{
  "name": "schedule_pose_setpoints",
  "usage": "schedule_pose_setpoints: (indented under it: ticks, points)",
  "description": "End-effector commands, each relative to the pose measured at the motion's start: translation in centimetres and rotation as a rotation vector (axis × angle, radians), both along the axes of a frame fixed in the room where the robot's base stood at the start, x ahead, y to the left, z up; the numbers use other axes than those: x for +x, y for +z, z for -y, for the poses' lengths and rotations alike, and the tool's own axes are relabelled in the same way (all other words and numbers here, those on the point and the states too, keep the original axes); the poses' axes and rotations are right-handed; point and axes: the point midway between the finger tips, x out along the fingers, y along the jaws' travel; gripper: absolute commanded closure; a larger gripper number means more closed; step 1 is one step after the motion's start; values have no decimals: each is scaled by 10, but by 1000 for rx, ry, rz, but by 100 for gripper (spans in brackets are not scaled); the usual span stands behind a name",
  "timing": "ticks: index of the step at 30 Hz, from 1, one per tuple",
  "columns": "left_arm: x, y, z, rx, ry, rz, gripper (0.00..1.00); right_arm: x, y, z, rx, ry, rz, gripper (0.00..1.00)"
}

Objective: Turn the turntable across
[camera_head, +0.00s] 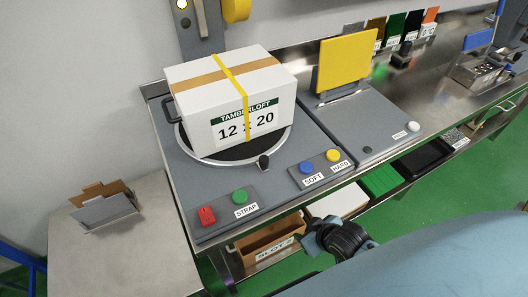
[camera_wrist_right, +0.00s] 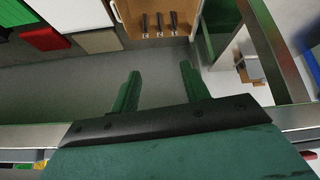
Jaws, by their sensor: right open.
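The round turntable (camera_head: 288,139) has a pale rim and a dark top, set in a grey bench panel. A white carton (camera_head: 190,89) with a green TAMBERLOFT label sits on it, with a yellow strap over its top and front. A dark knob (camera_head: 263,162) stands at the turntable's front edge, and a black handle (camera_head: 167,109) shows at its left. My right gripper (camera_head: 340,238) is low in front of the bench, apart from the turntable. In the right wrist view my right gripper (camera_wrist_right: 158,78) has its two green fingers apart, with nothing between them. My left gripper is not in view.
Red (camera_head: 207,216) and green (camera_head: 239,195) buttons marked STRAP and blue and yellow buttons marked SOFT and HARD lie along the front. A raised yellow pad (camera_head: 347,62) stands right of the carton.

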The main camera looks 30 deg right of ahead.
Motion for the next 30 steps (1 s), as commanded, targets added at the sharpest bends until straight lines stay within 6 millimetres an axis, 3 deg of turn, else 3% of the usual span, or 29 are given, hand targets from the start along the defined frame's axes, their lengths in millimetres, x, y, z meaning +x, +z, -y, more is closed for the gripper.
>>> schedule_pose_setpoints:
  ticks: [1, 6, 15, 21, 30]
  points:
    - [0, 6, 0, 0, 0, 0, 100, 5, 27, -3, 6, 9, 28, 54]
    - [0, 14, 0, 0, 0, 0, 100, 15, 92, -13, 23, 35, 96, 54]
    - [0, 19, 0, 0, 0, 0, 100, 58, 160, -4, 131, 134, 418, 54]
    - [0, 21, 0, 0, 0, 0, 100, 69, 189, -5, 198, 180, 539, 54]
    - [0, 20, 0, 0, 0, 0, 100, 92, 183, -12, 208, 183, 559, 54]
